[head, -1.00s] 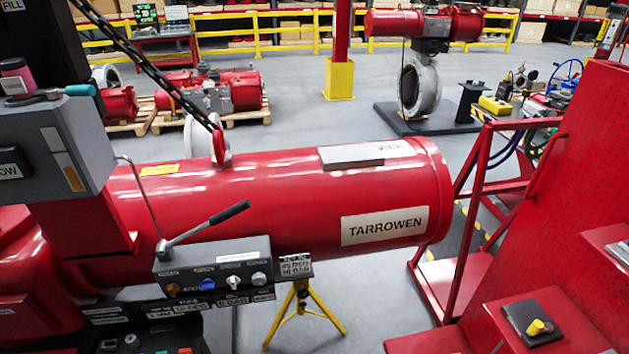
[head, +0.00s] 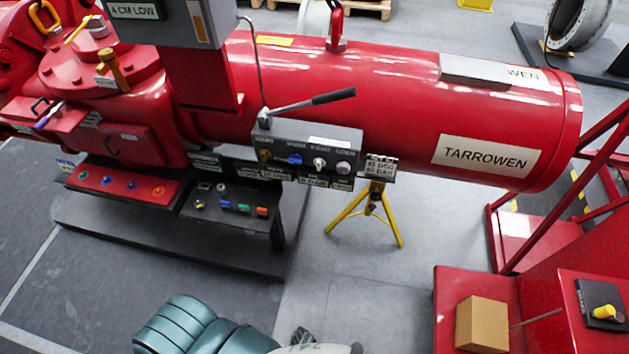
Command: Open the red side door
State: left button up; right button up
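The large red valve actuator lies across the upper part of the head view, with its long cylinder marked TARROWEN (head: 400,110). On the near side of its left housing is a flat red panel (head: 130,150) with a small dark curved handle; it looks like the red side door and appears shut. Its hinge line is not clear. Teal ribbed and grey parts of my own arm show at the bottom edge, below and right of the panel and well apart from it. Neither gripper's fingertips can be seen.
A grey control block with a lever (head: 310,145) sticks out right of the panel. Low ledges with coloured knobs, one red (head: 120,188) and one dark (head: 235,212), lie below it. A yellow stand (head: 372,212) supports the cylinder. A cardboard box (head: 482,322) sits at lower right.

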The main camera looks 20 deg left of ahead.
aim_at(132, 144)
jog(key=u, duration=2.2)
jog(key=i+j+z, duration=0.35)
jog(key=i+j, duration=0.15)
jog(key=i+j+z, duration=0.3)
jog(key=i+j, duration=0.25)
jog(key=j, duration=0.15)
